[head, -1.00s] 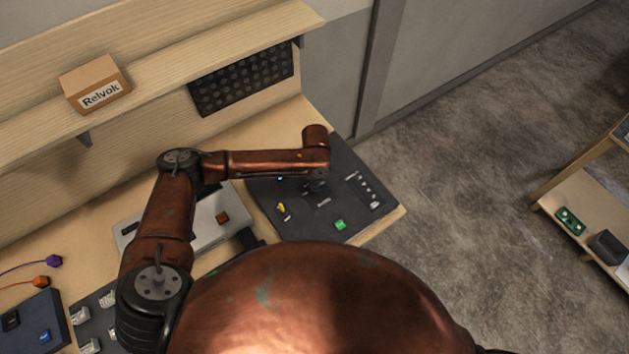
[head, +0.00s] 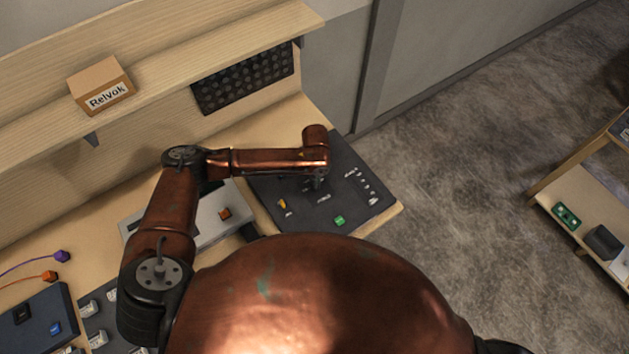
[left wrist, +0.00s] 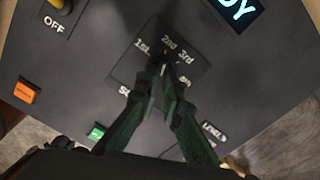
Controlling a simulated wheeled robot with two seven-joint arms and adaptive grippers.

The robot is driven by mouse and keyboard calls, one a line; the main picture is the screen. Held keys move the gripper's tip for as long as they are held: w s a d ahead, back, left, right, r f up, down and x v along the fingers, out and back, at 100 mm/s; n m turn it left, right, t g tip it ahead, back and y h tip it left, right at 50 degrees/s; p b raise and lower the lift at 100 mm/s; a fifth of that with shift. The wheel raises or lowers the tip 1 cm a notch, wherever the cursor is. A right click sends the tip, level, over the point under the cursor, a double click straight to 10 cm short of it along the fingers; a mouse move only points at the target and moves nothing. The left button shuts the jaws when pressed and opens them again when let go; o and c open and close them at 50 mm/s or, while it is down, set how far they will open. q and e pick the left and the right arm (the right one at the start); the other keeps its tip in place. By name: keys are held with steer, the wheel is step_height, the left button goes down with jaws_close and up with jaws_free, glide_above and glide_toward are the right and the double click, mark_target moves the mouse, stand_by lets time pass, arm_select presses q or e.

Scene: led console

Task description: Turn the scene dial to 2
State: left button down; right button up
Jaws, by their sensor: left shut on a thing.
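The dark console panel (head: 352,212) lies at the right end of the wooden bench. My left gripper (head: 317,184) points down at it in the head view, partly hidden by my wrist. In the left wrist view its green-black fingers (left wrist: 162,72) come together on the small dark scene dial (left wrist: 163,59), shut on it. The fingers cover most of the dial, so its pointer cannot be made out. Labels "1st", "2nd" and "3rd" arc around its far side; another at right is partly hidden. A label starting "SC" is half covered. My right gripper is not in view.
A lit display (left wrist: 238,10), a yellow switch marked OFF (left wrist: 60,5), an orange button (left wrist: 25,91) and a green button (left wrist: 97,132) surround the dial. Slider controls (head: 362,186) line the console's right side. A Relvok box (head: 101,88) sits on the shelf above.

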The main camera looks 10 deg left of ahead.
arm_select(q)
steer(key=shift+s+f, duration=0.4)
steer(key=c, duration=1.8)
jaws_free()
steer(key=shift+w+d, duration=0.1)
steer(key=shift+o, duration=1.3)
steer(key=shift+w, duration=0.1)
steer(key=shift+r, duration=0.1)
steer(key=shift+w, duration=0.15)
steer(key=shift+r, duration=0.15)
step_height(320, 180, up, 12)
